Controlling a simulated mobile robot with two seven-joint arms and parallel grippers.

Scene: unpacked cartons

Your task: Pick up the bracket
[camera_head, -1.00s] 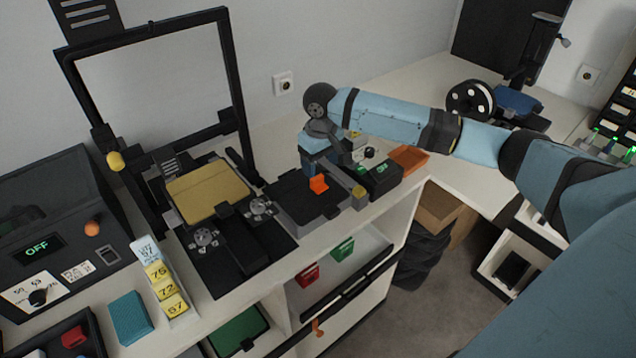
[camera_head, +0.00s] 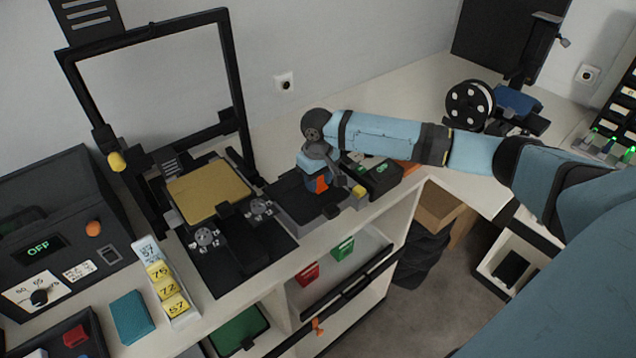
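The bracket is a small orange piece (camera_head: 321,185) on the dark plate (camera_head: 292,196) of a low device on the bench. My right gripper (camera_head: 319,182) is right at the bracket, pointing down, and its blue-grey body covers part of it. Its fingertips are too small and hidden to tell whether they are apart or closed on the bracket. The bracket appears still low, at the plate. My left gripper is not in view.
A printer-like machine with a tall black frame and a yellow plate (camera_head: 209,191) stands to the left. A black box with green lights (camera_head: 375,176) stands right of the plate. A black spool (camera_head: 470,105) sits at the back right. Shelves lie below the bench edge.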

